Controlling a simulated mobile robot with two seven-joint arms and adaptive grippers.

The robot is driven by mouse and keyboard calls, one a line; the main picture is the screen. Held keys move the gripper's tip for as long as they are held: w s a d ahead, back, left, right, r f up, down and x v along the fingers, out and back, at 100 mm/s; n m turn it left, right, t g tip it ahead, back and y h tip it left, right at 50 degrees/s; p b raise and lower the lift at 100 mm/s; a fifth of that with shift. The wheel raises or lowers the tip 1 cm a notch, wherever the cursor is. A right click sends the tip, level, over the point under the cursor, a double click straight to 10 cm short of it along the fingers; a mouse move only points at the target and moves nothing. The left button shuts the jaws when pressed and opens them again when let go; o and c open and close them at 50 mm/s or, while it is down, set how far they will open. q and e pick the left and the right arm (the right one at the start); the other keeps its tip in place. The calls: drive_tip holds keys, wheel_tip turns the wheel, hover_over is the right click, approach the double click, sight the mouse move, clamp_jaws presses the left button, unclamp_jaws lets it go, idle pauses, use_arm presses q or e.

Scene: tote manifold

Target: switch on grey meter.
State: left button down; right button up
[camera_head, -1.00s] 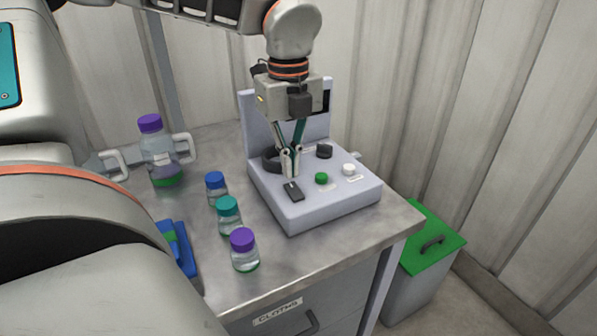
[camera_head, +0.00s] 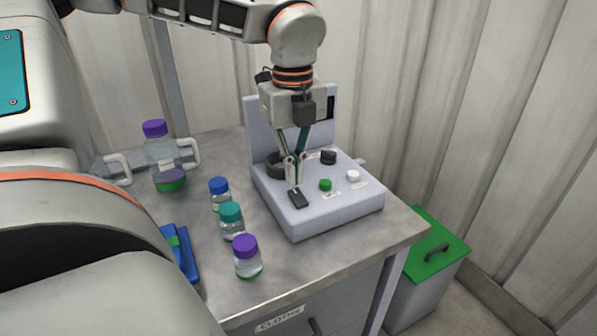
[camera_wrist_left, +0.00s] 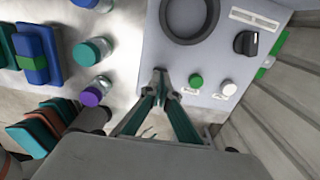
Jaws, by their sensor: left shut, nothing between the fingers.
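The grey meter (camera_head: 330,208) is a pale grey box with an upright back panel, standing on the metal bench. Its sloped top carries a black rocker switch (camera_head: 299,200), a green button (camera_head: 325,185), a white button (camera_head: 352,176), a black knob (camera_head: 328,157) and a dark ring (camera_head: 273,164). My left gripper (camera_head: 294,183) is shut and empty, pointing down at the rear end of the rocker switch. I cannot tell whether it touches. In the left wrist view the fingertips (camera_wrist_left: 160,76) hide the switch. My right gripper is not in view.
Small bottles with blue (camera_head: 219,186), teal (camera_head: 231,212) and purple (camera_head: 245,246) caps stand left of the meter. A larger purple-capped bottle (camera_head: 160,155) stands behind them. A green-lidded bin (camera_head: 437,250) stands on the floor beyond the bench's right edge.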

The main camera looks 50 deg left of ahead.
sight(294, 190)
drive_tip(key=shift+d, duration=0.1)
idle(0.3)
use_arm(q)
drive_tip(key=shift+f+b, duration=0.65)
drive_tip(key=shift+f, duration=0.65)
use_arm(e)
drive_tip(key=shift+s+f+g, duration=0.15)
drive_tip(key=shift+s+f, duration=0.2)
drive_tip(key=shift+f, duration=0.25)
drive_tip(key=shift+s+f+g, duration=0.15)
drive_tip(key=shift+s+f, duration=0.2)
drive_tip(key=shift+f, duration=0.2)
use_arm(q)
drive_tip(key=shift+r+p, duration=0.6)
drive_tip(key=shift+r, duration=2.95)
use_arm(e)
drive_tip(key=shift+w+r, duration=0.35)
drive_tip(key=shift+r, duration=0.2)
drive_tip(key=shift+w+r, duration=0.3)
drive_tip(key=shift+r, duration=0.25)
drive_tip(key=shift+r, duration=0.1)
